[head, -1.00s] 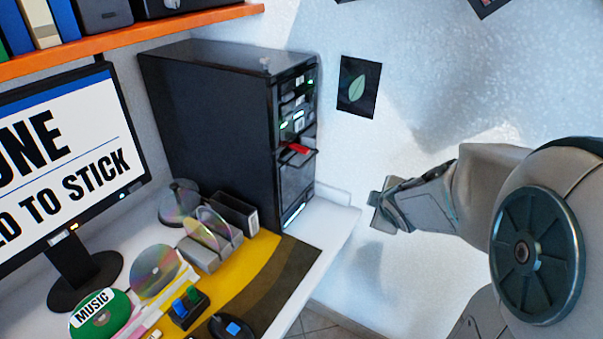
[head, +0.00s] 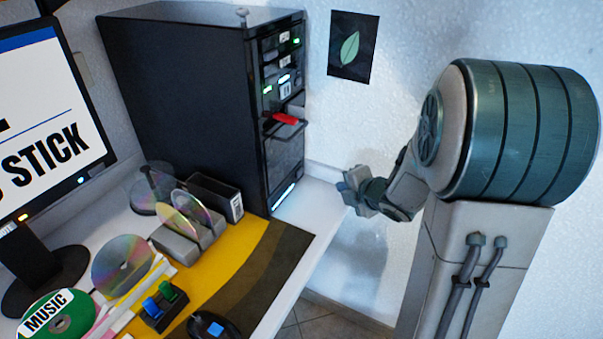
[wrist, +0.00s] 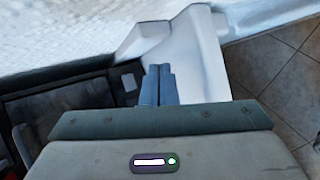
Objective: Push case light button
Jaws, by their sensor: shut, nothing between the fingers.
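The black computer case (head: 180,95) stands on the desk in the head view, its front panel facing right. The panel has several small lit spots, including green lights (head: 296,41), and a lit strip (head: 284,194) near the bottom. I cannot tell which of these is the case light button.
A red item (head: 286,118) sits on a tray sticking out of the panel. Discs in a stand (head: 190,225), a monitor (head: 45,120) and a mouse (head: 213,326) are on the desk. The wall with a leaf picture (head: 350,45) is behind; tiled floor (wrist: 290,70) lies beyond the desk edge.

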